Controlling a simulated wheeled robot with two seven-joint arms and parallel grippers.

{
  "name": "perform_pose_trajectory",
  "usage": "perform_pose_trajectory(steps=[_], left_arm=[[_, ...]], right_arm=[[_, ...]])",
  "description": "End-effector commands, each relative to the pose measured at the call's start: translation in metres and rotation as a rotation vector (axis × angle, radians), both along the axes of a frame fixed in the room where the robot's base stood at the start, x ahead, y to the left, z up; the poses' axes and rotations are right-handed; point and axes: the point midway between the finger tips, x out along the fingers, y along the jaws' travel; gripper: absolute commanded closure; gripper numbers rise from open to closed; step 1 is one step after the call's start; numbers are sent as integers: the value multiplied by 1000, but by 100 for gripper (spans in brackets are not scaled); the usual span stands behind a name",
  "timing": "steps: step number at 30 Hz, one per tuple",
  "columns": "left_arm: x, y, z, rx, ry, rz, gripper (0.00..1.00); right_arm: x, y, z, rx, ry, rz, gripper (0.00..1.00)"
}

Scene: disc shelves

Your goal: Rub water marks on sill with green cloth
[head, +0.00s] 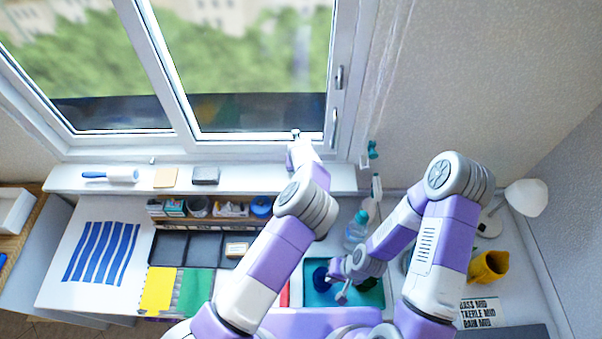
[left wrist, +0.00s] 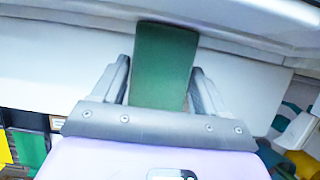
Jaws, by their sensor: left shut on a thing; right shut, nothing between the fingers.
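The green cloth (left wrist: 165,65) is between the fingers of my left gripper (left wrist: 160,90) in the left wrist view. Its far end lies against the pale sill and window frame. In the head view my left gripper (head: 297,142) is over the right part of the white sill (head: 245,178), close to the window frame; the cloth is hidden there by my arm. My right gripper (head: 339,291) is shut and empty over a teal tray (head: 318,299). I cannot make out any water marks on the sill.
A lint roller (head: 112,176), a tan block (head: 165,178) and a dark grey block (head: 205,176) lie on the sill to the left. A low rack (head: 172,222) of small items stands below the sill. A clear bottle (head: 357,230) stands near my right arm.

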Motion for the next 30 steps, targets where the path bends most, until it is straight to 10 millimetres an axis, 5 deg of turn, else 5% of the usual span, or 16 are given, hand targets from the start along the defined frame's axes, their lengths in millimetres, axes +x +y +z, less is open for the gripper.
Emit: perform_pose_trajectory(steps=[11,30], left_arm=[[1,0,4,0,-2,0,52],[1,0,62,-1,-2,0,52]], right_arm=[[0,0,2,0,0,0,100],[0,0,32,0,0,0,100]])
